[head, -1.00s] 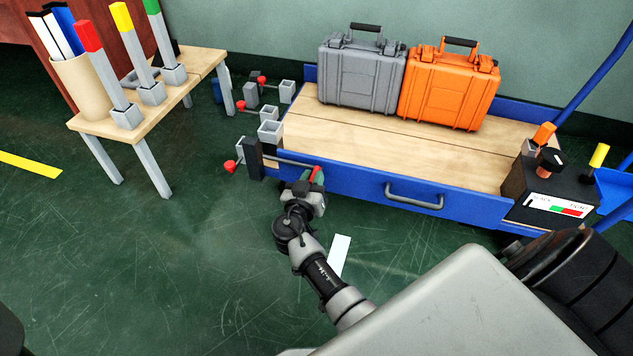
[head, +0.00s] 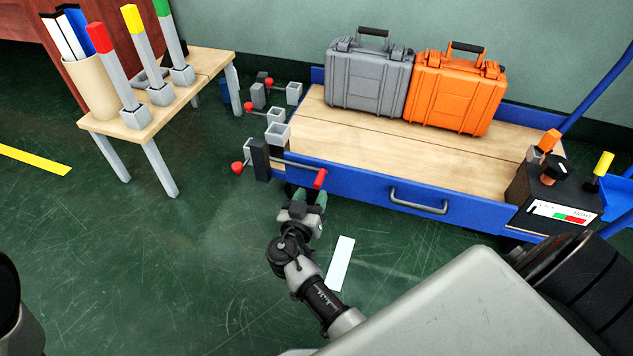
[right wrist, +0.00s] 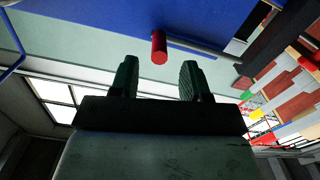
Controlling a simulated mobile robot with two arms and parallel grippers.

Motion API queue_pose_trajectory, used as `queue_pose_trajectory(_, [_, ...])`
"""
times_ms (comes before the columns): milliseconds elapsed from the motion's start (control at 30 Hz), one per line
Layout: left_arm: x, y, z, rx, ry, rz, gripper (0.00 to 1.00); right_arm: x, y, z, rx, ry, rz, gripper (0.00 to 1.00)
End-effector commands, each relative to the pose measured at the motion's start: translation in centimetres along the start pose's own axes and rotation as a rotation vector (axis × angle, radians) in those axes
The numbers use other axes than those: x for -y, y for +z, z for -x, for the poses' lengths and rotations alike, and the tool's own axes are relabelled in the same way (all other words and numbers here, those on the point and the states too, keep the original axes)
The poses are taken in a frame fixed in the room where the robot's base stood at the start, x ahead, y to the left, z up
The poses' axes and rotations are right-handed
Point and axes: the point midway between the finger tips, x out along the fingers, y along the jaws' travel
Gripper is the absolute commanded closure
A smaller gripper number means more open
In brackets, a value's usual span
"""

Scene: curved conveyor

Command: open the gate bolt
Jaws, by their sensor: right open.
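The gate bolt is a thin grey rod with a red grip (head: 320,179) at its right end, in front of the blue cart's near side panel. The rod runs left through a black bracket (head: 260,160) to a red knob (head: 238,168). My right gripper (head: 309,198) is open and empty, just below the red grip and apart from it. In the right wrist view the red grip (right wrist: 159,47) is beyond the open fingers (right wrist: 158,78), in line with the gap between them. My left gripper is out of view.
The cart's wooden deck (head: 400,150) carries a grey case (head: 367,78) and an orange case (head: 455,92). A grey handle (head: 418,207) projects from the panel. A black control box (head: 553,195) stands at right. A small table (head: 200,85) is at left. The floor between is open.

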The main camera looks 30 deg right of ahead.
Motion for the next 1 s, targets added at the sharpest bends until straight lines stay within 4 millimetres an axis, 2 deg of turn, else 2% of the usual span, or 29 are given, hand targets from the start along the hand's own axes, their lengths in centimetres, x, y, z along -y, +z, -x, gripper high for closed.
queue_pose_trajectory(100, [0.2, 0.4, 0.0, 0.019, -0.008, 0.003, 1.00, -0.1, -0.2, 2.5, 0.001, -0.002, 0.003, 0.53])
queue_pose_trajectory(333, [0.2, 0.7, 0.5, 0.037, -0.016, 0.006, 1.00, 0.0, -0.1, 5.2, 0.000, -0.001, 0.000, 0.53])
queue_pose_trajectory(1000, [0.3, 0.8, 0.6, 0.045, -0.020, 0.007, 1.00, 0.1, -0.2, 5.5, 0.010, -0.019, 0.001, 0.53])
